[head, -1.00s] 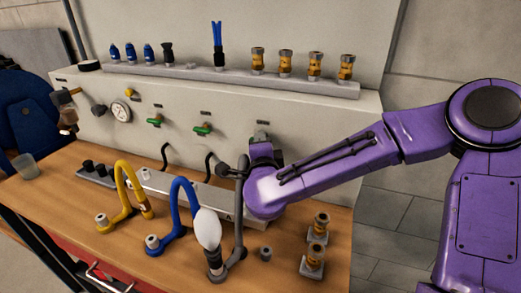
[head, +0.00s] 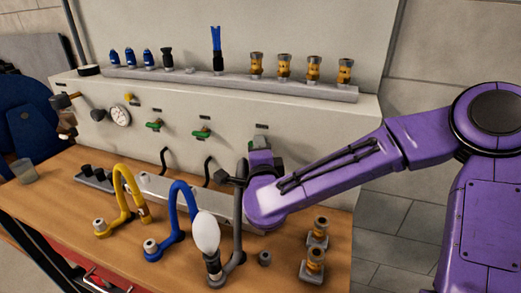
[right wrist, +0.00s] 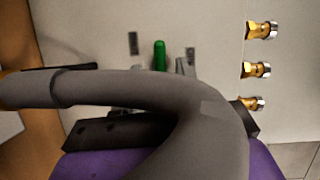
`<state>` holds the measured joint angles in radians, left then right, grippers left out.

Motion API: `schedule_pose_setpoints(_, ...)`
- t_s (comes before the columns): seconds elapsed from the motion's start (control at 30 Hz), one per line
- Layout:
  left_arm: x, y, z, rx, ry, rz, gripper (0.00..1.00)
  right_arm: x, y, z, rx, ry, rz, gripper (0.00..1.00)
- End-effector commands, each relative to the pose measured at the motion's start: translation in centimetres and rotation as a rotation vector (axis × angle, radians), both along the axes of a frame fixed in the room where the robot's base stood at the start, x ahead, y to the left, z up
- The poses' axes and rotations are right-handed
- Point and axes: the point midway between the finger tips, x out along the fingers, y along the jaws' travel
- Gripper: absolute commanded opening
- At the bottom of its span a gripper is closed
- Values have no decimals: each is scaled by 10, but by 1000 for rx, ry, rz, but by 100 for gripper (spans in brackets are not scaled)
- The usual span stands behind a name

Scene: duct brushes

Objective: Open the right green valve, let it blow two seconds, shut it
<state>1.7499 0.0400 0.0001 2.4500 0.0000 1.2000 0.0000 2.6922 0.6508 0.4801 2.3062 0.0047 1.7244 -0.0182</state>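On the pale panel, green valve handles show at the left (head: 154,125) and in the middle (head: 203,134). A dull green patch (head: 260,142) shows just above my right gripper at the right position. My right gripper (head: 256,160) is close to the panel there, its fingers mostly hidden by my purple arm and a dark grey hose. In the right wrist view, a green handle (right wrist: 160,55) stands beyond the grey hose (right wrist: 130,88), which covers much of the picture. I cannot tell whether the fingers touch the handle. My left gripper is not in view.
A white bulb (head: 206,232) stands on a dark fitting on the wooden bench. Yellow (head: 121,183) and blue (head: 174,205) hoses arch beside it. Brass fittings line the shelf (head: 200,83); two more (head: 317,232) stand at the bench's right.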

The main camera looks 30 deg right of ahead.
Motion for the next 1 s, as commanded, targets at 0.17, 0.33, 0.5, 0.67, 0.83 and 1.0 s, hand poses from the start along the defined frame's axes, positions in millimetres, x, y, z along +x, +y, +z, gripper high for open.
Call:
schedule_pose_setpoints(0.17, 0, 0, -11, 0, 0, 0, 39, -42, 21, 0, -4, -3, 5, 39)
schedule_pose_setpoints(0.33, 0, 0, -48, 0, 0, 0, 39, -69, 33, -10, 5, -7, -5, 39)
schedule_pose_setpoints(0.5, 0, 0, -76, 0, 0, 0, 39, -80, 38, -5, 4, -5, -5, 39)
schedule_pose_setpoints(0.67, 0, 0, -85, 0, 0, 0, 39, -86, 41, 1, 1, -2, -2, 39)
schedule_pose_setpoints(0.83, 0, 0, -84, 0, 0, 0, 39, -87, 41, 5, -1, 0, -1, 39)
schedule_pose_setpoints(1.0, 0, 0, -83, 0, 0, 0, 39, -87, 41, 5, -1, 0, -1, 39)
